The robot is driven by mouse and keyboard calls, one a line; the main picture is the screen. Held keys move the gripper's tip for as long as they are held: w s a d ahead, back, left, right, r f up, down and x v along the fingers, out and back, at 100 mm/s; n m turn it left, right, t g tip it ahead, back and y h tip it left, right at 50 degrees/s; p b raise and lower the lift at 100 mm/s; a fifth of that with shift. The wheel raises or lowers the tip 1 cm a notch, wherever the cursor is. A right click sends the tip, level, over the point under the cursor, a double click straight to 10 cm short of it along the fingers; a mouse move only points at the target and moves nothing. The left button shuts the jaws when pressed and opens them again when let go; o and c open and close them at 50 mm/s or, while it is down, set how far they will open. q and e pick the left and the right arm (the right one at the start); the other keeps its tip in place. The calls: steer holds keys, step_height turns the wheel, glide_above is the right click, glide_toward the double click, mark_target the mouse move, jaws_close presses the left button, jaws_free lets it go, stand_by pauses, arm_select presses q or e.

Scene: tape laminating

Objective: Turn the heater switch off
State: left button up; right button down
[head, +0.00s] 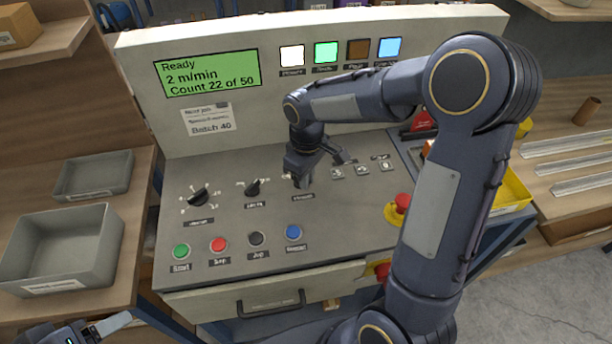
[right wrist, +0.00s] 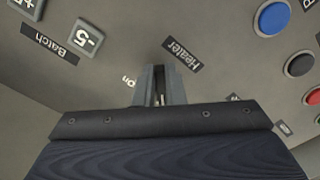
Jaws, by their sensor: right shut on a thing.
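The heater switch is on the sloped grey control panel (head: 335,235), hidden behind my right gripper's fingers. Its "Heater" label shows in the right wrist view (right wrist: 181,54), with a partly covered "on" mark (right wrist: 129,82) beside the fingers. My right gripper (head: 298,180) reaches down to the panel and is shut on the switch; its fingers also show in the right wrist view (right wrist: 160,88). The switch's position cannot be made out. My left gripper (head: 112,324) is only partly in view at the bottom left, away from the panel.
Two dark knobs (head: 198,197) (head: 254,188) sit left of the heater switch. Green, red, black and blue buttons (head: 293,232) line the front. A red emergency button (head: 402,202) is at right. The green screen (head: 207,73) reads "Ready". Grey bins (head: 62,250) stand left.

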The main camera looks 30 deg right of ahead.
stand_by(0.5)
steer(key=c, duration=1.5)
jaws_free()
steer(key=shift+r, duration=0.1)
step_height(320, 180, up, 7)
steer(key=shift+r, duration=0.35)
